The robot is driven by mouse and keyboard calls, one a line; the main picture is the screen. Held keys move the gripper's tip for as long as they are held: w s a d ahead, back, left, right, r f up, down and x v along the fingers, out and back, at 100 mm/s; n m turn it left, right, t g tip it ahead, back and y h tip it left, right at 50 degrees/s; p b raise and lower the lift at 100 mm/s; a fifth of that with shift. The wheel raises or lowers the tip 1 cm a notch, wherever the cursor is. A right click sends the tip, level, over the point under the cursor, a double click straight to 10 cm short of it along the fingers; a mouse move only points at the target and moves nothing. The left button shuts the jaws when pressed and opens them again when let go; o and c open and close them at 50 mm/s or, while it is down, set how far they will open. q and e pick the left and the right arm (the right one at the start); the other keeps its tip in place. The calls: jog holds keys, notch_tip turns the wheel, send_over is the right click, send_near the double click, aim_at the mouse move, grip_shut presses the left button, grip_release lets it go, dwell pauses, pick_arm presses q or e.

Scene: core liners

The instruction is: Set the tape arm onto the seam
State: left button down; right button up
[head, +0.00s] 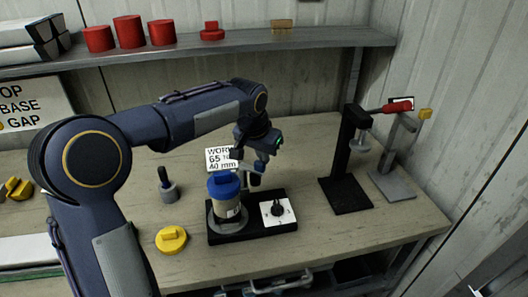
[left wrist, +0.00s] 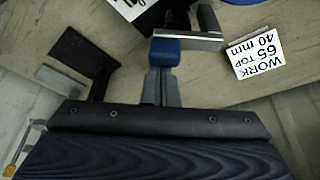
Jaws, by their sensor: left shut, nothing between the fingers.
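A pale core liner with a blue cap (head: 223,186) stands upright in a black base (head: 252,233). Beside it on the base is a white dial panel (head: 277,212) with a black knob. My left gripper (head: 250,166) is just right of and behind the cap, pointing down, shut and empty. In the left wrist view, my left gripper's fingertips (left wrist: 163,76) are at a blue block (left wrist: 165,51) under a grey bar (left wrist: 190,37), apparently the tape arm; I cannot tell whether they touch. The seam is not visible. My right gripper is not in view.
A white work sign (head: 219,159) also shows in the left wrist view (left wrist: 256,57). A black stand (head: 346,160) and a grey stand (head: 390,165) are at right. A dark-handled tool (head: 168,188) and yellow cap (head: 171,240) are at left. Red caps (head: 130,31) stand on the shelf.

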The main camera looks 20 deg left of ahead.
aim_at(260, 170)
pick_arm(q)
jog(key=s+m, duration=0.1)
jog(key=s+m+h, duration=0.1)
jog(key=m, duration=0.1)
jog(key=shift+a+m+g+p, duration=0.15)
jog(key=shift+m+g+p, duration=0.15)
jog(key=shift+p, duration=0.1)
jog(key=shift+s+a+m+h, duration=0.2)
jog(key=shift+s+m+h, duration=0.3)
jog(key=shift+m, duration=0.7)
jog(key=shift+s+a, duration=0.3)
jog(key=shift+s, duration=0.35)
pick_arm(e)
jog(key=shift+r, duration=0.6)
pick_arm(q)
jog(key=shift+a, duration=0.1)
